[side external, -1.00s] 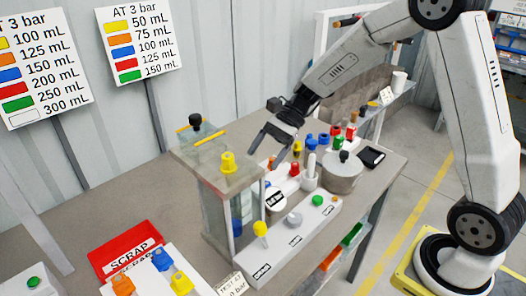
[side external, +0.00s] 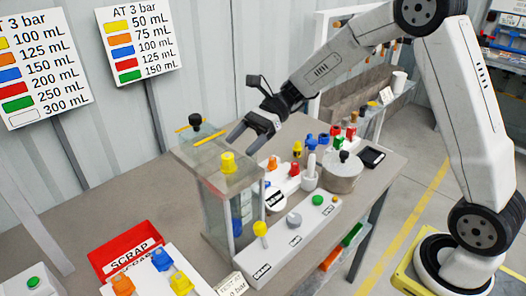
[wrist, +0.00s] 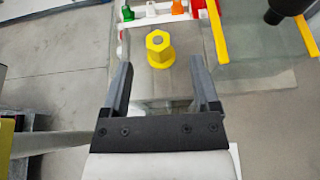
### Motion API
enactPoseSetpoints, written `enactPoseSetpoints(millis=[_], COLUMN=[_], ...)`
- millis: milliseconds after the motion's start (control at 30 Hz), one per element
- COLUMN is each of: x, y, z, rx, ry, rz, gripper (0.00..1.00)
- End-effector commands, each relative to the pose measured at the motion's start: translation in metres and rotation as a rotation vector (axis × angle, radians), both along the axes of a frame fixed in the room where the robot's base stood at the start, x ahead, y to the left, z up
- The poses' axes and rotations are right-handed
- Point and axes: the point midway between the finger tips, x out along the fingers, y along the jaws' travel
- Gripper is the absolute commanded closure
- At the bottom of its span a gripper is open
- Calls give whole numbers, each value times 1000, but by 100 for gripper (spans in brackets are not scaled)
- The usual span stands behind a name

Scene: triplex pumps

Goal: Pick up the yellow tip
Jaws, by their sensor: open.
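A yellow tip (side external: 228,162) with a hexagonal head stands upright on top of the clear tank (side external: 212,200) in the side view. In the wrist view the yellow tip (wrist: 160,50) is ahead, between the lines of my two fingers, just past their ends. My gripper (side external: 240,147) is open and empty, above and to the right of the tip, apart from it. Its two fingers show in the wrist view (wrist: 161,65).
A black knob (side external: 196,121) and yellow bars stand on the tank's top behind the tip. A red scrap bin (side external: 112,245) is at front left. The bench's left rear is clear.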

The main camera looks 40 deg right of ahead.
Motion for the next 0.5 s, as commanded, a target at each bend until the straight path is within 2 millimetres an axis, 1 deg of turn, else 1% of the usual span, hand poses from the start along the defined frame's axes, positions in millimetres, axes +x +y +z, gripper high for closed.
enactPoseSetpoints(millis=[267,367,500], x=[0,-1,-2], y=[5,12,27], z=[-2,-5,-11], rx=[0,0,0], ry=[1,2,2], rz=[2,4,5], gripper=[22,22,22])
